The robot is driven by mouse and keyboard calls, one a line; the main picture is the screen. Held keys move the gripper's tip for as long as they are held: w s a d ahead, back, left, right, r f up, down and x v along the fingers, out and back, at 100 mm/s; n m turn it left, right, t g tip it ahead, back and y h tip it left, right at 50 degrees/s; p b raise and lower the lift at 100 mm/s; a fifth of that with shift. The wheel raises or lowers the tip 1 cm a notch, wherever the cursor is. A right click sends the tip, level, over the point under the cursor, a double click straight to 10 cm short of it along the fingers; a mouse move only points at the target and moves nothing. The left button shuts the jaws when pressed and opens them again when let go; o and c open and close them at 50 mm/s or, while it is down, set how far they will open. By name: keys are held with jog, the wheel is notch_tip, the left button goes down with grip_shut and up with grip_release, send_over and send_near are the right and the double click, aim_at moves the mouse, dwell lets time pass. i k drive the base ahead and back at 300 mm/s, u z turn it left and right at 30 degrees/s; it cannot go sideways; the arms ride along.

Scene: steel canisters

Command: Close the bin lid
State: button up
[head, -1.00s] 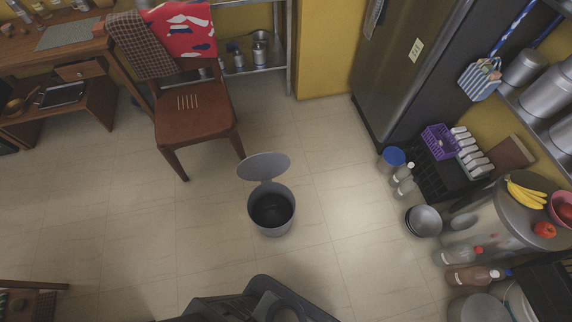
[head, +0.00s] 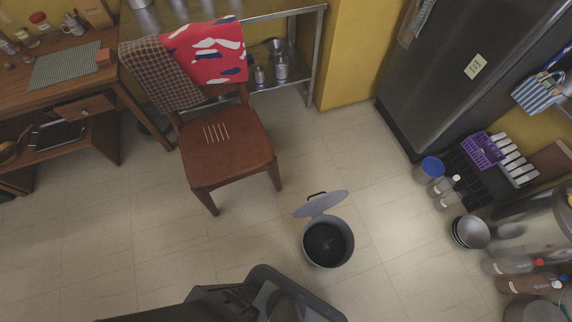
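The bin (head: 328,245) is a small grey round canister with a dark inside, standing upright on the tiled floor. Its grey lid (head: 320,204) is up, tilted back at the far rim, with a small dark handle-like piece at the lid's far edge. The inside of the bin shows and looks dark. Dark parts of my own body fill the bottom middle of the view, close to the bin's lower left. My gripper cannot be made out in this view.
A brown wooden chair (head: 225,145) stands up and left of the bin. A dark fridge (head: 462,75) is at upper right. Bottles (head: 450,195), grey bowls (head: 471,232) and a purple basket (head: 484,150) line the right side. The floor (head: 150,240) at left is clear.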

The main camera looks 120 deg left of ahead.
aim_at(319, 204)
jog(key=k, duration=1.3)
jog(key=u, duration=2.35)
jog(key=i, duration=0.3)
jog(key=u, duration=1.75)
